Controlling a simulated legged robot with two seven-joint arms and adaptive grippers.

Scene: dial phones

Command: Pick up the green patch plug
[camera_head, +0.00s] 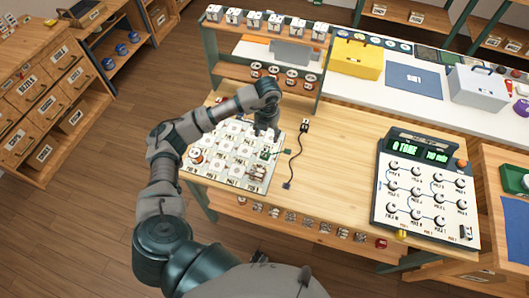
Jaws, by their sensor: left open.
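A small green plug (265,155) lies at the right side of the white gridded board (225,160) on the wooden table. A short dark lead seems to run from it to the right. My left gripper (266,134) points down just above and behind the plug, with its fingers open and nothing visible between them. Whether the fingertips touch the plug or board is too small to tell. My right gripper is out of view.
A black cable (296,157) lies right of the board. A small brown-and-white part (257,173) and a round red-and-white part (196,156) sit on the board. A shelf rack (268,71) stands behind. A dial panel (427,192) is at right; bare table lies between.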

